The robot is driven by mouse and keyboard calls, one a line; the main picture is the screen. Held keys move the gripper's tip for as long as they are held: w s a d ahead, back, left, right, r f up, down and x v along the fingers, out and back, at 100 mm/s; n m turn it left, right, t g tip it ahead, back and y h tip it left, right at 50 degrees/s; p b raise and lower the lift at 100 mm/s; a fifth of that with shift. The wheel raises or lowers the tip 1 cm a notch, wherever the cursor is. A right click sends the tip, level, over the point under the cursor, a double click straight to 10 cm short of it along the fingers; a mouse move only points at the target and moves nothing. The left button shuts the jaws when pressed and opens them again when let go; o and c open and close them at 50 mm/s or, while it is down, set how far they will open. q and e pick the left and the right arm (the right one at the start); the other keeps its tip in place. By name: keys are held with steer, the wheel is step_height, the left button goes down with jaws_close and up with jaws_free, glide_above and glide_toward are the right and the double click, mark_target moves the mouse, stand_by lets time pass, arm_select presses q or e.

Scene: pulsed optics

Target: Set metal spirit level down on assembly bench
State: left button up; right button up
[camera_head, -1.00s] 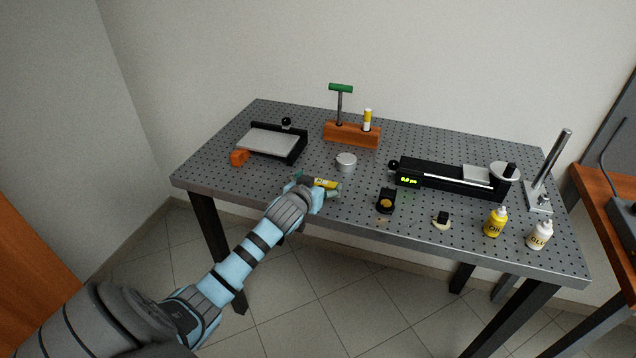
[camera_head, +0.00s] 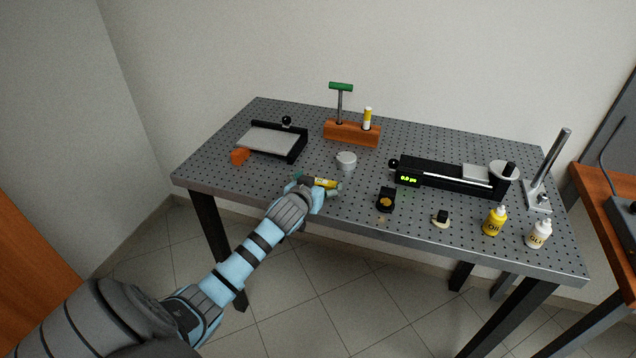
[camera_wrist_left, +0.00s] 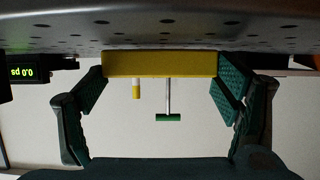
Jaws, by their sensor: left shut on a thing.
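The metal spirit level, a small bar with a yellow face (camera_head: 325,183), is at the front left part of the assembly bench (camera_head: 355,212), a grey perforated top. My left gripper (camera_head: 319,188) is shut on it, with its green fingers at the two ends. In the left wrist view, the yellow side of the level (camera_wrist_left: 160,64) lies between the fingers, right against the edge of the bench surface (camera_wrist_left: 200,30) in the picture. I cannot tell whether it touches the bench. My right gripper is not in view.
A grey round tin (camera_head: 346,161) stands just behind the level. A black and amber piece (camera_head: 386,200) is to its right. A wooden holder (camera_head: 352,134) stands at the back.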

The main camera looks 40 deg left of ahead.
arm_select(q)
steer(key=shift+f, duration=0.2)
steer(key=o, duration=1.1)
steer(key=shift+s, duration=0.1)
steer(key=v, duration=1.2)
